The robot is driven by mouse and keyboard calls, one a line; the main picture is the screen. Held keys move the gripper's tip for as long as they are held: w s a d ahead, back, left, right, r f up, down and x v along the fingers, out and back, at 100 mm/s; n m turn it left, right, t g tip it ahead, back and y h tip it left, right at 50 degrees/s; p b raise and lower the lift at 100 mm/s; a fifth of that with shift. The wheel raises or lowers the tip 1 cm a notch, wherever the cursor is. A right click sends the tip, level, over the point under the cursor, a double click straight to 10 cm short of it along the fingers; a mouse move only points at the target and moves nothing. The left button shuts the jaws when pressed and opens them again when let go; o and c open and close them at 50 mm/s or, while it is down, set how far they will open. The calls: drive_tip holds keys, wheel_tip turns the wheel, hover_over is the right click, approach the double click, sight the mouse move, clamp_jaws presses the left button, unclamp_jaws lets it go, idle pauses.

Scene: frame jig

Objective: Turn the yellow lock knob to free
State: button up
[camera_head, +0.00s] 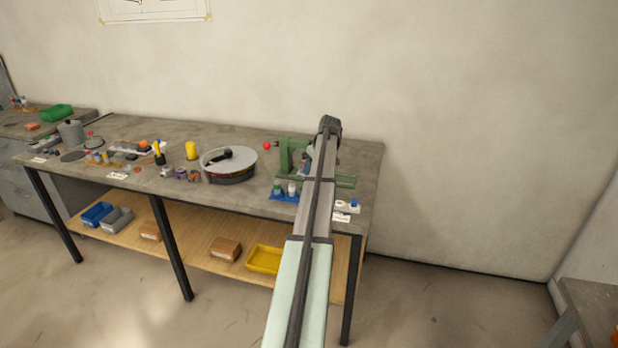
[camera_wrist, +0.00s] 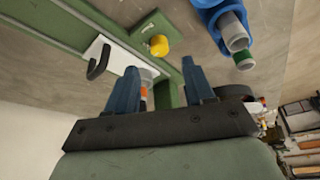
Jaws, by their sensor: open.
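The yellow lock knob (camera_wrist: 159,45) shows in the wrist view, on a green block of the green frame jig (camera_wrist: 88,28). My gripper (camera_wrist: 158,75) is open, with its two blue fingers apart and pointing toward the jig. The knob lies beyond the fingertips, between them in the picture, and nothing is held. A white plate with a black hook handle (camera_wrist: 98,62) sits beside the knob. In the head view the green jig (camera_head: 287,160) stands at the right end of the bench, partly hidden by my arm. The knob cannot be made out there.
Bottles in a blue holder (camera_wrist: 222,20) stand right of the knob in the wrist view. The head view shows a round turntable (camera_head: 247,160) left of the jig on the bench (camera_head: 235,201). The wall is close behind.

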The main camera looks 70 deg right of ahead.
drive_tip(key=shift+x, duration=2.95)
clamp_jaws()
